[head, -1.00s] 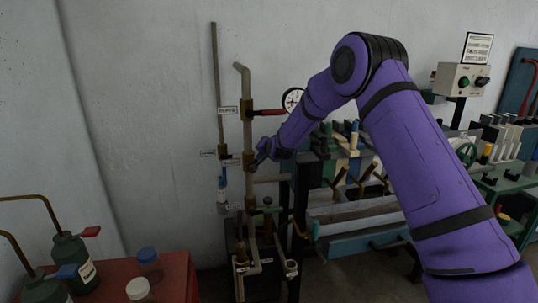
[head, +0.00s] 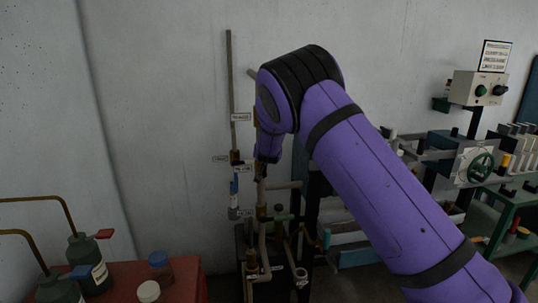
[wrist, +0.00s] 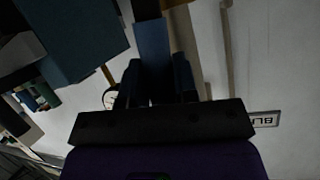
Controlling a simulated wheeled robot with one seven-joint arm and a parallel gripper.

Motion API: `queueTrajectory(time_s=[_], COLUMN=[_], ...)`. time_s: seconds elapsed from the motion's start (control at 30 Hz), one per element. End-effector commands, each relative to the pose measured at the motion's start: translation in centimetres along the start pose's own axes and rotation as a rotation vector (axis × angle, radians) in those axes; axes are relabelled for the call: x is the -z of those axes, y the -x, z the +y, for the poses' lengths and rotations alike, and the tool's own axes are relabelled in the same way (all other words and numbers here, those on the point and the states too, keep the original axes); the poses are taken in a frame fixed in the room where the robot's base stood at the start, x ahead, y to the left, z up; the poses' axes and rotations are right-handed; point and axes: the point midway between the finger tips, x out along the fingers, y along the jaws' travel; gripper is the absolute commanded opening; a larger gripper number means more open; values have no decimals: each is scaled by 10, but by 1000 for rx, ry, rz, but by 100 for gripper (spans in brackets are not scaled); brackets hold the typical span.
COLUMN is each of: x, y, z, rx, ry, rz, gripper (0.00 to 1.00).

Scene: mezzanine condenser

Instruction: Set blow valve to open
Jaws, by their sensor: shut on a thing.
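The wrist view shows a flat slate-blue lever (wrist: 152,45) held between the two dark fingers of my gripper (wrist: 155,85). A label reading "BL" (wrist: 264,119), cut off by my wrist, is on the right. In the head view my gripper (head: 262,172) is at the upright pipework against the wall, mostly hidden by my own arm. The valve body and the lever's joint are hidden there, so its angle cannot be told.
A thin pipe (head: 230,80) with small tags and a blue-handled fitting (head: 233,188) stands just left of my gripper. A red bench (head: 185,280) with bottles is at lower left. A green handwheel (head: 481,167) and control box (head: 478,88) are at right.

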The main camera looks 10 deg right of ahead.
Motion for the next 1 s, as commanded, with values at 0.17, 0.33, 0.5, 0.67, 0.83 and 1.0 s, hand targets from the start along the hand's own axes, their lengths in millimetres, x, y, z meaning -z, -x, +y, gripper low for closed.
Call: queueTrajectory(time_s=[0.17, 0.33, 0.5, 0.67, 0.83, 1.0], x=[-1, -1, -1, -1, -1, -1], y=[0, 0, 0, 0, 0, 2], z=[-2, -2, -2, -2, -2, -2], rx=[-7, -9, -9, -8, -9, -8], ry=[18, 22, 22, 21, 21, 21], rz=[3, 4, 3, 3, 3, 3], gripper=[0, 0, 0, 48, 53, 53])
